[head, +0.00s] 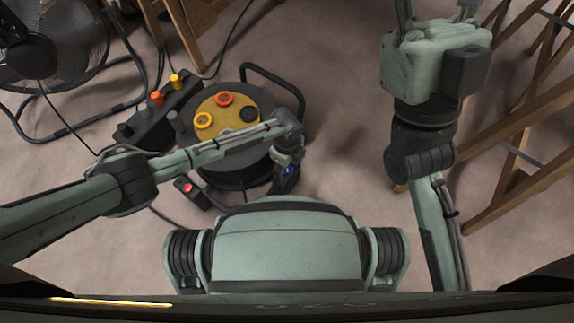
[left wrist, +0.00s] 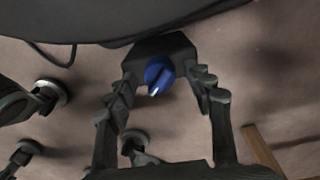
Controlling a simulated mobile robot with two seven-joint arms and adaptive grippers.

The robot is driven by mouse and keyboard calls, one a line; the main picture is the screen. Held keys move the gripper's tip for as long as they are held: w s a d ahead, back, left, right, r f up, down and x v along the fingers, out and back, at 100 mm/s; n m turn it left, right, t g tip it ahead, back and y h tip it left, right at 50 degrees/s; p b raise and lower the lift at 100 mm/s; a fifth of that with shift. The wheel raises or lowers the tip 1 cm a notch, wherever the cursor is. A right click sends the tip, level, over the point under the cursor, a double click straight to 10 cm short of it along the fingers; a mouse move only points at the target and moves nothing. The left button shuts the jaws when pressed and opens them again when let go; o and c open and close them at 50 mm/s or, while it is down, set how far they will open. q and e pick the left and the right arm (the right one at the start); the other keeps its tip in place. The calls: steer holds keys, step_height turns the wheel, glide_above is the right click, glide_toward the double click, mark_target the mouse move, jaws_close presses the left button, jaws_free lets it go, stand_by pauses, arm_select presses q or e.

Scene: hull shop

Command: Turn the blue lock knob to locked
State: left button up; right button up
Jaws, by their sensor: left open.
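The blue lock knob (left wrist: 158,76) sits on a dark block (left wrist: 160,48) at the edge of a large dark round body in the left wrist view. A pale mark on the knob points down and slightly left there. In the head view the blue knob (head: 289,170) is partly hidden by my left gripper (head: 287,158). In the left wrist view my left gripper (left wrist: 163,84) is open, with one finger on each side of the knob. Whether either finger touches it I cannot tell. My right gripper (head: 436,8) is at the top edge, its fingertips cut off.
The cable reel (head: 238,180) has a yellow face with several sockets. A dark strip (head: 148,125) with orange and yellow knobs lies to its left, a small red-button box (head: 190,190) below. A fan (head: 45,45) stands top left, wooden trestles (head: 520,135) right. Floor between is clear.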

arm_select(q)
step_height(320, 180, up, 12)
stand_by(0.6)
stand_by(0.4)
